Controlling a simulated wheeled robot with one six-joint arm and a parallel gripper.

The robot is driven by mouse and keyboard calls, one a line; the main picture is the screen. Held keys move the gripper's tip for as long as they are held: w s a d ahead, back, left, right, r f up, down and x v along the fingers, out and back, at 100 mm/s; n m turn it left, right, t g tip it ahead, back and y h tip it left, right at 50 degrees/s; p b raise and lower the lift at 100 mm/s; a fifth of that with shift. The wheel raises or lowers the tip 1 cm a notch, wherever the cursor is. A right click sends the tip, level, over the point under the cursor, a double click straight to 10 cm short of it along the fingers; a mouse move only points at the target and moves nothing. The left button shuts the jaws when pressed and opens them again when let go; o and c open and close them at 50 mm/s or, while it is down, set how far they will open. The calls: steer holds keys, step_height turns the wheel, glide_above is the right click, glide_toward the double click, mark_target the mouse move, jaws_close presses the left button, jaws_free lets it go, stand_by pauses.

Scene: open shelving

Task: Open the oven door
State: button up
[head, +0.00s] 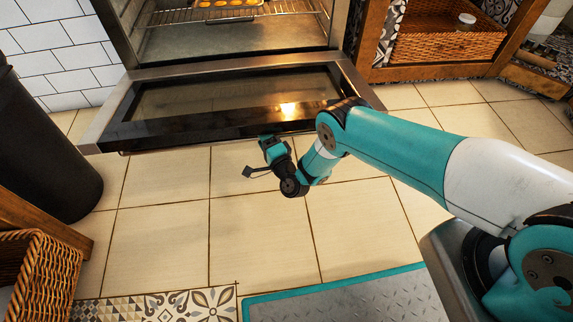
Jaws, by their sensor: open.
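The oven (240,42) stands at the top of the head view with its cavity exposed. Its door (225,98) is folded down, its dark glass panel facing up and its dark front edge toward me. My gripper (259,166) is open and empty, just in front of the door's near edge and above the floor tiles. It appears apart from the door. My forearm covers the door's right front corner. The handle cannot be made out clearly.
Inside the oven, a rack (205,14) holds a tray of round yellow-orange food (228,2). A dark bin (42,150) stands at left, above a wicker basket (40,270). Wooden shelving with another basket (445,38) is at right. Floor tiles before the door are clear.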

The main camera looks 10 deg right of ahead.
steer(key=p+v, duration=1.3)
steer(key=v, duration=0.3)
steer(key=shift+f, duration=0.1)
